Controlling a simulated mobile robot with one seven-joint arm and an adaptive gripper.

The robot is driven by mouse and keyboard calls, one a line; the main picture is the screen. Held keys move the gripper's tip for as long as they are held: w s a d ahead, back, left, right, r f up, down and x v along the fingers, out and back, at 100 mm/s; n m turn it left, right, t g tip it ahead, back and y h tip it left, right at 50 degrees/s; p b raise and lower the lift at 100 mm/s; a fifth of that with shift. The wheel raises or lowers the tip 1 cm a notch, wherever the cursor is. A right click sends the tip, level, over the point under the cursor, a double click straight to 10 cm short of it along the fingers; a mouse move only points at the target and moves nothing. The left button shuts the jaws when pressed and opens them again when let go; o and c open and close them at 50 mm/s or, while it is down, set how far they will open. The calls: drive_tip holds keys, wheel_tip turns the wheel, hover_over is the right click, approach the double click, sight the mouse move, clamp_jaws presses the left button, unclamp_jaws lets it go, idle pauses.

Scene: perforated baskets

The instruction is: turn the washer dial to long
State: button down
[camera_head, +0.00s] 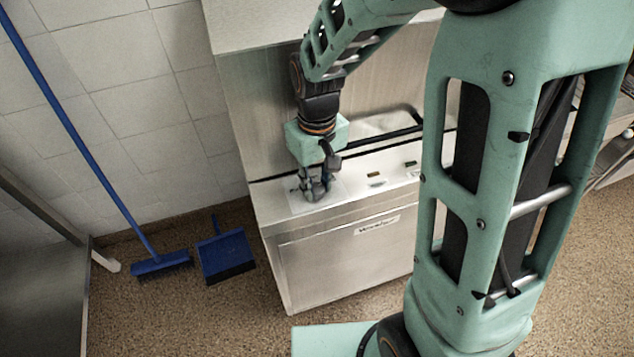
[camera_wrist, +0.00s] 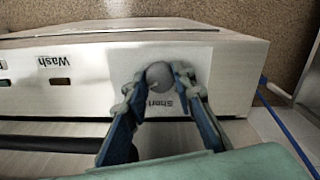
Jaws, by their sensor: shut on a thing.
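The washer (camera_head: 345,255) is a pale metal box with a sloped top panel. Its round grey dial (camera_wrist: 159,74) sits on a white plate near one end of the panel. An upside-down "Short" label shows beside the dial in the wrist view; no "Long" label is visible. My gripper (camera_wrist: 160,80) is shut on the dial, with one finger on each side. In the head view my gripper (camera_head: 315,188) points down at the left end of the panel, and its fingers mostly hide the dial.
Slots and a "Wash" label (camera_wrist: 56,61) lie along the panel. A blue broom (camera_head: 160,264) and blue dustpan (camera_head: 226,256) are on the floor at left by the tiled wall. A dark bar (camera_head: 385,137) runs behind the panel.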

sight(317, 187)
idle(0.3)
drive_tip(key=c, duration=1.6)
unclamp_jaws()
wheel_tip(317, 187, up, 12)
